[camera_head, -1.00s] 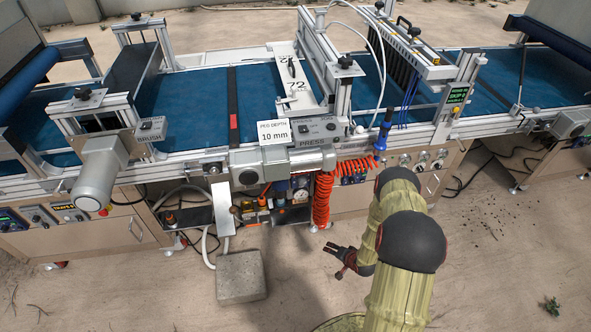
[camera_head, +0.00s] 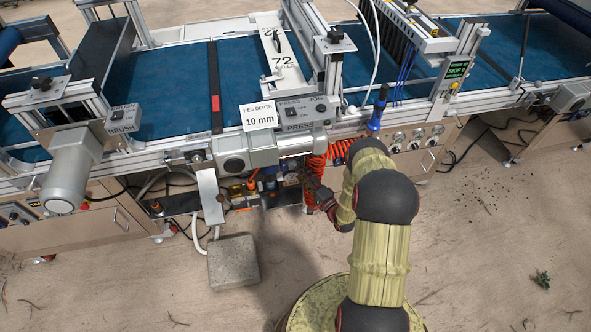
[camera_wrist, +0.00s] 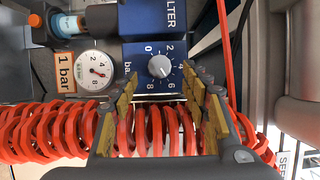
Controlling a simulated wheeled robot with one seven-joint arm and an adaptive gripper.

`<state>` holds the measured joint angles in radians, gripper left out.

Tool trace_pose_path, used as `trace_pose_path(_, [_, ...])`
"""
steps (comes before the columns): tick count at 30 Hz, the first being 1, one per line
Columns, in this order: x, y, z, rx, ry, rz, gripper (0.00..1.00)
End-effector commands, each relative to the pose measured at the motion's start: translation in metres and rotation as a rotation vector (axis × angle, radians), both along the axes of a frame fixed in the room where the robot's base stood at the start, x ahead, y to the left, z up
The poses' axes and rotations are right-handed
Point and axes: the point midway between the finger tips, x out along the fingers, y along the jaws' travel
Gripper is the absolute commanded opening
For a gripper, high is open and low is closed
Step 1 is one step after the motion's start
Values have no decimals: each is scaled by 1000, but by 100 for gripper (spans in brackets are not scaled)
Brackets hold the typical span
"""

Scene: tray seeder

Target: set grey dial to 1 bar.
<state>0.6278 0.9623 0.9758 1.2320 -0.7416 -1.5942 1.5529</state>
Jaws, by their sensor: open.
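In the wrist view the grey dial (camera_wrist: 160,66) sits on a blue panel with a printed scale from 0 to 8. I cannot tell its exact setting. A round white gauge (camera_wrist: 95,71) with a red needle is left of it, beside an orange "1 bar" label (camera_wrist: 65,71). My gripper (camera_wrist: 160,84) is open and empty, its yellow-padded fingers pointing toward the dial, one on either side of it in the picture; no contact is visible. In the head view my gripper (camera_head: 314,194) is under the press unit, and the dial cannot be made out there.
An orange coiled hose (camera_wrist: 150,130) runs across the wrist view around the fingers; I cannot tell if they touch it. A red tube (camera_wrist: 227,50) is to the right. A concrete block (camera_head: 233,262) lies on the floor, left of my arm.

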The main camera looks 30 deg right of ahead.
Motion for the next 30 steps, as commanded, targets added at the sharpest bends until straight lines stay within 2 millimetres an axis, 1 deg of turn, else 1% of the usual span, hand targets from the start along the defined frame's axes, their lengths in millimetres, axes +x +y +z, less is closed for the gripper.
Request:
trace_pose_path(1, [9, 2, -2, -3, -1, 3, 46])
trace_pose_path(6, [32, 5, -3, -2, 1, 2, 46])
trace_pose_path(10, [42, 5, -2, -1, 1, 0, 46])
trace_pose_path(14, [46, 6, -2, -1, 3, 0, 46])
trace_pose_path(20, [46, 6, -1, -1, 3, -1, 46])
trace_pose_path(30, [46, 5, -1, -1, 2, -1, 28])
